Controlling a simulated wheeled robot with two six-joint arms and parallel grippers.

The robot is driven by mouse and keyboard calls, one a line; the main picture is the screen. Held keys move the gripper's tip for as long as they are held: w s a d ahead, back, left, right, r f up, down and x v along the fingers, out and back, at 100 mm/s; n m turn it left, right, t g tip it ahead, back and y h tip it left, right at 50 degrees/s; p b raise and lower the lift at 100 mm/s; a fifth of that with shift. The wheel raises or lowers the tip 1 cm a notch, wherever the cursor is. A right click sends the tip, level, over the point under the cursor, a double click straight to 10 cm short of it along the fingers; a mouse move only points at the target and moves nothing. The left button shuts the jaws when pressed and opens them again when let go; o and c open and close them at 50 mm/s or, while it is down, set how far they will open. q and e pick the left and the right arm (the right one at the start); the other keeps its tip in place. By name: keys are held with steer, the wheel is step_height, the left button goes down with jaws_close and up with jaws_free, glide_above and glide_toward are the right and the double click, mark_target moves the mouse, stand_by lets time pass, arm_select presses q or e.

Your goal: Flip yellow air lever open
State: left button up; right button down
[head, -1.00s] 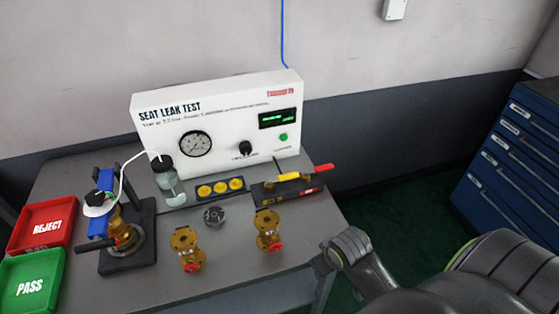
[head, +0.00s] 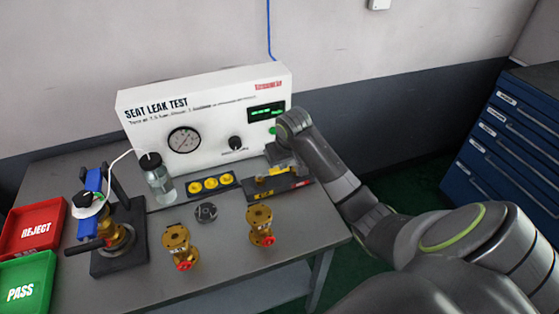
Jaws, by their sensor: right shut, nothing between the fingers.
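The yellow air lever (head: 275,170) sits on a black base block (head: 285,189) at the right end of the bench, in front of the tester. My left gripper is not in view.
The white seat leak test panel (head: 210,120) stands behind. A strip with yellow caps (head: 210,185), a bottle (head: 158,180), a round grey part (head: 206,212) and two brass valves (head: 180,247) (head: 261,226) are nearby. Red (head: 33,228) and green (head: 25,285) trays lie left.

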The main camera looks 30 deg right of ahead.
mark_target(273, 172)
steer(key=w+d+r+m, duration=0.1)
steer(key=w+r, duration=0.4)
steer(key=shift+d+r, duration=0.35)
steer(key=shift+d, duration=0.05)
steer(key=shift+w, duration=0.1)
steer(key=x, duration=0.9)
steer(key=shift+w+f+p, duration=0.1)
steer(key=shift+f+p, duration=0.15)
steer(key=shift+p, duration=0.1)
steer(key=shift+a+f+p, duration=0.1)
steer(key=shift+f+p, duration=0.05)
steer(key=shift+p, duration=0.25)
steer(key=shift+s+a+p, duration=0.15)
steer(key=shift+s+p, duration=0.3)
steer(key=shift+s, duration=0.5)
steer(key=shift+s+a+p, duration=0.2)
steer(key=shift+s+p, duration=0.2)
steer(key=shift+s, duration=0.55)
steer(key=shift+f, duration=0.1)
steer(key=shift+a, duration=0.1)
